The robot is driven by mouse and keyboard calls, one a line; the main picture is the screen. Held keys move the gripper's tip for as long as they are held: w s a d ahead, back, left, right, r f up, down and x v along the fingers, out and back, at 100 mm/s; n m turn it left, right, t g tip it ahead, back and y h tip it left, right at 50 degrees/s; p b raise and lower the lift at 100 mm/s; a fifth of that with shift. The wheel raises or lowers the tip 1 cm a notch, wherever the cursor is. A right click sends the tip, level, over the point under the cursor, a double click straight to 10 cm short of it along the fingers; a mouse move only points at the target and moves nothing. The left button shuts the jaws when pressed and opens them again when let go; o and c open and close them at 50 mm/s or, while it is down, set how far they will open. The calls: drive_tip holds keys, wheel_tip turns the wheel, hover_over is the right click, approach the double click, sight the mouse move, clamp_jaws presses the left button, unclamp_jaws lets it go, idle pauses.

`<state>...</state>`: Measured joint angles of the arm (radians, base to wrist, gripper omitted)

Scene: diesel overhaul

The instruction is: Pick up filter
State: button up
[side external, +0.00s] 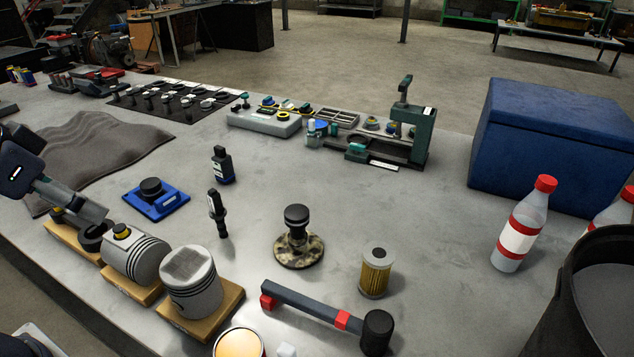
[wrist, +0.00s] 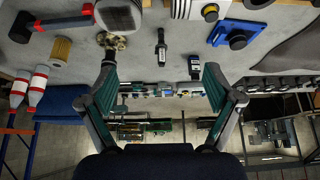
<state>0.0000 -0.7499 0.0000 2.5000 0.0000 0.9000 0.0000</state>
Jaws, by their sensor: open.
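The filter (side external: 376,272) is a short upright cylinder with yellow pleats and a pale top with a dark centre hole. It stands on the grey table, right of centre in the side view. In the wrist view, which looks upside down, the filter (wrist: 62,50) is at the upper left, outside the fingers. My gripper (wrist: 160,88) is open, its two green-and-black fingers wide apart with nothing held between them. It is well away from the filter.
A hammer (side external: 312,305) lies just in front of the filter. A camouflage-based black knob (side external: 298,238) stands left of it. Bottles (side external: 522,225), a blue box (side external: 552,145) and a black bucket (side external: 575,300) are at right. Pistons (side external: 190,282) stand front left. Bare table lies behind the filter.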

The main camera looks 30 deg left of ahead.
drive_tip(key=w+d+r+m+t, duration=0.1)
drive_tip(key=w+r+t, duration=0.1)
drive_tip(key=w+r, duration=0.3)
drive_tip(key=m+g+h, duration=0.3)
drive_tip(key=m+h, duration=0.2)
drive_tip(key=m, duration=0.3)
hover_over(378, 253)
drive_tip(key=s+a, duration=0.6)
wheel_tip(378, 253, down, 10)
drive_tip(key=x, duration=1)
drive_tip(key=shift+d+f, duration=0.15)
drive_tip(key=shift+f, duration=0.25)
drive_tip(key=shift+w+a+x, duration=0.1)
drive_tip(key=shift+a+x, duration=0.05)
drive_tip(key=shift+x, duration=1.25)
drive_tip(key=shift+w+a+x, duration=0.1)
drive_tip(key=shift+x, duration=1.3)
